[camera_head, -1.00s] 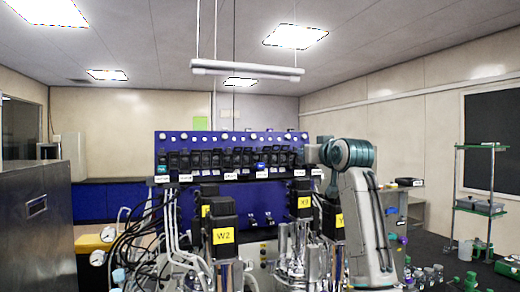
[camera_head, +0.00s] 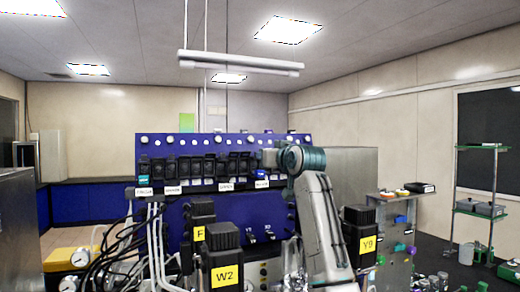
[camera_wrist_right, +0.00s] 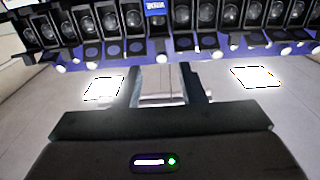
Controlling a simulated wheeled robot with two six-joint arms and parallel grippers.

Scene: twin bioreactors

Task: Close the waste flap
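A blue panel (camera_head: 220,143) carries a row of black flap units. One unit has a blue tag (camera_head: 261,174), which also shows at the top of the right wrist view (camera_wrist_right: 155,6); its lettering is too small to read surely. I cannot tell for certain which flap is the waste flap or whether it is open. My right gripper (camera_head: 267,158) is in front of the panel, close to the blue-tagged unit. In the wrist view its two fingers (camera_wrist_right: 162,85) stand apart with nothing clearly held between them. My left gripper is not in view.
Black blocks labelled W2 (camera_head: 224,262) and Y9 (camera_head: 359,236) stand in front of the panel. Cables and gauges (camera_head: 82,256) crowd the left. A shelf rack (camera_head: 480,200) stands at the right. A lamp bar (camera_head: 240,62) hangs overhead.

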